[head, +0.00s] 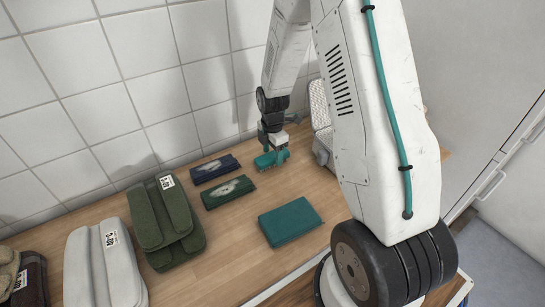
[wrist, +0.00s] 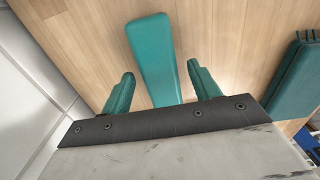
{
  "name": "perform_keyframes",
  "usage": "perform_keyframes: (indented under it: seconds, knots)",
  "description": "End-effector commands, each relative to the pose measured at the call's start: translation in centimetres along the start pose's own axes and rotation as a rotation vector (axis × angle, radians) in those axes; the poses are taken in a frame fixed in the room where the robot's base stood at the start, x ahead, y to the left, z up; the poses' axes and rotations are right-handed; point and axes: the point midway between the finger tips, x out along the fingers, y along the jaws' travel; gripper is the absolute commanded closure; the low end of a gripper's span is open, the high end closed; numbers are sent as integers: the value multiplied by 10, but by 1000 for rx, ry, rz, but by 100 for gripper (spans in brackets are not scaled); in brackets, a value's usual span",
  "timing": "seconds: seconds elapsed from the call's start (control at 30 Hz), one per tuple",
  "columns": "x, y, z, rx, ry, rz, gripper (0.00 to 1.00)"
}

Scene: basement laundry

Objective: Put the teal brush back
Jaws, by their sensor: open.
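The teal brush (wrist: 152,50) shows in the wrist view as a long, smooth teal piece that widens toward the top. It lies between the two teal fingers of my gripper (wrist: 160,72), with a gap on each side. Its lower end is hidden behind the gripper's dark plate, and I see no bristles. In the head view my gripper (head: 272,160) points down low over the wooden counter, and its teal fingers cannot be told apart from the brush there. My gripper is open and not closed on anything.
A flat teal case-like block (head: 290,222) lies on the counter (head: 225,245). A navy item (head: 214,168) and a dark green item (head: 228,191), both with greyish patches, lie left of my gripper. Labelled green (head: 178,245) and white (head: 85,275) folded stacks stand farther left. A tiled wall (head: 130,90) runs behind.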

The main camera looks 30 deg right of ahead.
Motion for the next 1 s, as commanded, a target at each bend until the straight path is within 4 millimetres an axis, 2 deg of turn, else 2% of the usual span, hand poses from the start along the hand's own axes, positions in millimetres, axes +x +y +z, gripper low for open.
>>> perform_keyframes:
  seconds: [0.1, 0.3, 0.57, 0.67, 0.77, 0.83, 1.0]
  knots:
    - [-28, 1, 0, 0, -1, 6, 39]
    - [-69, 1, 0, 0, -1, 5, 39]
    - [-99, 0, -1, 5, -1, 3, 39]
    - [-116, -6, -6, 52, -2, 8, 39]
    - [-148, -21, -18, 164, -3, 22, 39]
    - [-176, -38, -30, 279, -2, 33, 39]
    - [-239, -94, -59, 591, 8, 55, 39]
